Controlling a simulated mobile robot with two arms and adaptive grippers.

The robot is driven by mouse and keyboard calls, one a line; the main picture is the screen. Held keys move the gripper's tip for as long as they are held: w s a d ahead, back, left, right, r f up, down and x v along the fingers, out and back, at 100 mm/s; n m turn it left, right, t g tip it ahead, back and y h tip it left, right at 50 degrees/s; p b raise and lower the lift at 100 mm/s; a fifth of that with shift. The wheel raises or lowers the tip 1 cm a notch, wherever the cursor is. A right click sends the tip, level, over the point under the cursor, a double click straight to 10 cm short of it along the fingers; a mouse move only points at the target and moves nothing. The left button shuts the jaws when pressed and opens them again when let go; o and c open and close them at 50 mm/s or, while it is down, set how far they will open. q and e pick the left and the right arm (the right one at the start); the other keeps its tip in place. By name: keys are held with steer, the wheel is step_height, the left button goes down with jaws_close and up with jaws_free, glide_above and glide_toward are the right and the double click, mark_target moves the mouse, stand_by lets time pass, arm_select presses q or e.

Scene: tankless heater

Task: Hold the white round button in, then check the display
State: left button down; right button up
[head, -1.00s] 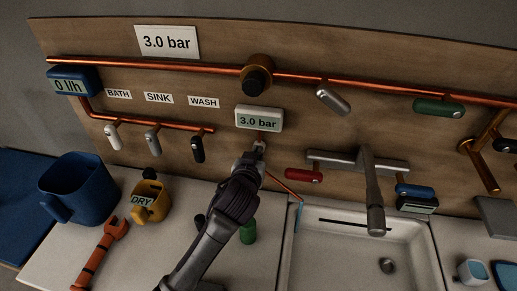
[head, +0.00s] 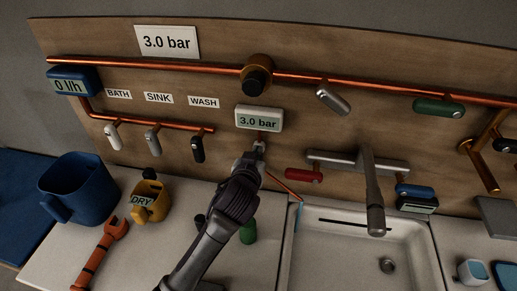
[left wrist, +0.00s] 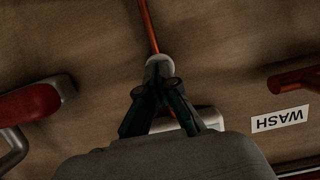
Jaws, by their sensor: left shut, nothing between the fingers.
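My left gripper (head: 259,148) is shut with nothing between its fingers, just below the white display box (head: 258,119) on the wooden board. The display reads 3.0 bar. In the left wrist view the closed fingertips (left wrist: 161,72) meet a white round button (left wrist: 158,61), overlapping its lower part. They look to be touching it, but I cannot tell how far in it is. In the head view the button is mostly hidden by the gripper. The display box shows partly behind the fingers in the wrist view (left wrist: 208,117). My right gripper is not in view.
A sign (head: 167,42) above also reads 3.0 bar; a blue meter (head: 72,81) reads 0 l/h. A copper pipe (head: 190,65) crosses the board. A red lever (head: 304,175) and tap (head: 372,195) are to the right over the sink (head: 345,250).

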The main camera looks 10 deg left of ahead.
arm_select(q)
steer(key=shift+s, duration=0.1)
steer(key=s+p, duration=0.1)
steer(key=s, duration=0.4)
steer(key=shift+s, duration=0.4)
steer(key=v, duration=1.2)
